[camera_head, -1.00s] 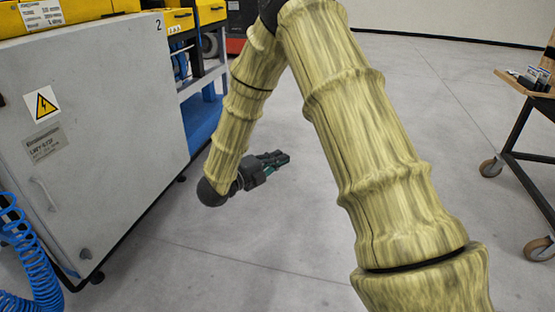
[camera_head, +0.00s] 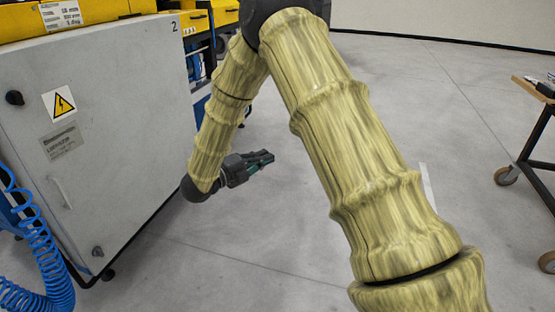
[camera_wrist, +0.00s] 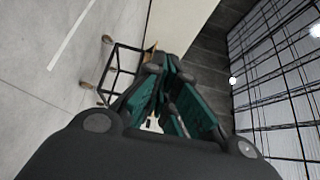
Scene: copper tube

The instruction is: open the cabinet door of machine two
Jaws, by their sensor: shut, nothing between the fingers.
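The grey cabinet door (camera_head: 110,130) of the machine marked 2 is at the left in the head view. It looks shut. It bears a yellow warning sign (camera_head: 60,103), a pale handle (camera_head: 60,191) at lower left, a small knob at the bottom and a black knob (camera_head: 14,97) at upper left. My gripper (camera_head: 268,157) is to the right of the door, clear of it, pointing right and away from the handle. Its fingers are shut and empty. The wrist view shows the green-and-black fingers (camera_wrist: 165,75) converging at their tips.
A coiled blue hose (camera_head: 40,270) hangs at the lower left, close to the door. A wheeled cart (camera_head: 535,150) stands at the right and also shows in the wrist view (camera_wrist: 122,72). Grey floor lies open between the machine and the cart.

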